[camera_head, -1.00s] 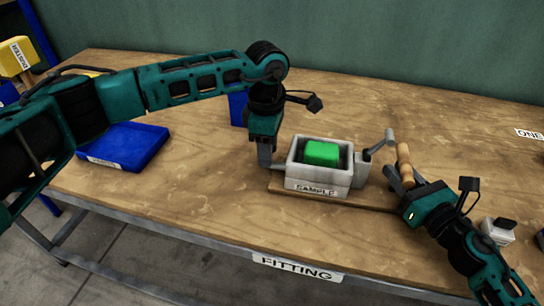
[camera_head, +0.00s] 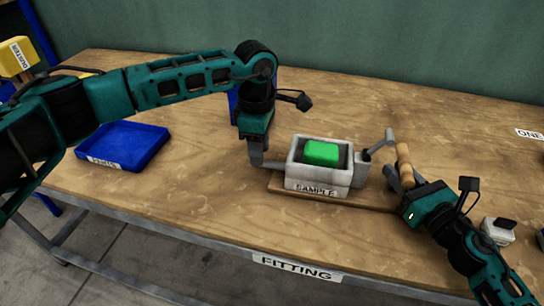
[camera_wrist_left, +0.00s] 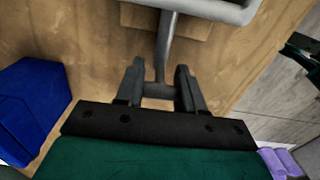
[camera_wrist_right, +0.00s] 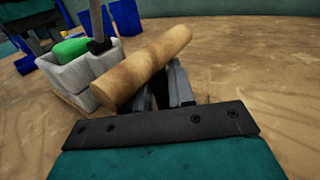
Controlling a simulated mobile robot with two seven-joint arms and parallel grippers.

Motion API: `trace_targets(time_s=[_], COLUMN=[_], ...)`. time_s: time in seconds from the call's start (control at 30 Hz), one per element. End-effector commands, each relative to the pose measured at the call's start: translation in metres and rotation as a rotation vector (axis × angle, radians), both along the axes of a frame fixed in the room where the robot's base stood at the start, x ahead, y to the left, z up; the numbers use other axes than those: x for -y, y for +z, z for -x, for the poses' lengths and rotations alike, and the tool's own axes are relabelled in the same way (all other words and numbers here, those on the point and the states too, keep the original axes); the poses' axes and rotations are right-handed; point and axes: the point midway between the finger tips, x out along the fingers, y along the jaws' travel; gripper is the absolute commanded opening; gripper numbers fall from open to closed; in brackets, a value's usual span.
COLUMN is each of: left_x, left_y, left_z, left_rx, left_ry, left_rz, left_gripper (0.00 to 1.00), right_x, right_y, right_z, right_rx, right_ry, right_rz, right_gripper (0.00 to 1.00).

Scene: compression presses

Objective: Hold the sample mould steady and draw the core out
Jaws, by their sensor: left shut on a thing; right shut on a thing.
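The sample mould (camera_head: 318,183) is a light grey open box with a "SAMPLE" label, standing on a thin wooden board. A bright green block (camera_head: 322,153) sits inside it. A grey rod, the core (camera_wrist_left: 165,50), sticks out of the mould's left side and ends in a crosspiece. My left gripper (camera_head: 256,163) is shut on that crosspiece, seen between its fingers in the left wrist view. My right gripper (camera_head: 397,182) is shut on a tan wooden handle (camera_head: 404,163) at the mould's right side. The handle hides the fingertips in the right wrist view (camera_wrist_right: 145,70).
A grey crank lever (camera_head: 380,146) rises at the mould's right end. A shallow blue tray (camera_head: 155,151) lies at the left, and a blue bin (camera_head: 233,100) stands behind my left arm. A small white object (camera_head: 497,231) is at the right.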

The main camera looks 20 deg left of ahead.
Motion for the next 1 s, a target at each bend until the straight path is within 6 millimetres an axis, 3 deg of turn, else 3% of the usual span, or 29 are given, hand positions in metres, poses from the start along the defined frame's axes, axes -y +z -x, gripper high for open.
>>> trace_targets(time_s=[1.0], left_x=[-0.035], left_y=[0.000], left_z=[0.000], left_rx=[0.001], left_ry=[0.009], left_rz=[-0.009], left_gripper=[0.01], right_x=[0.003], right_y=[0.000], right_z=[-0.001], right_rx=[0.000], right_ry=[-0.007], right_rz=[0.003], right_gripper=[0.00])
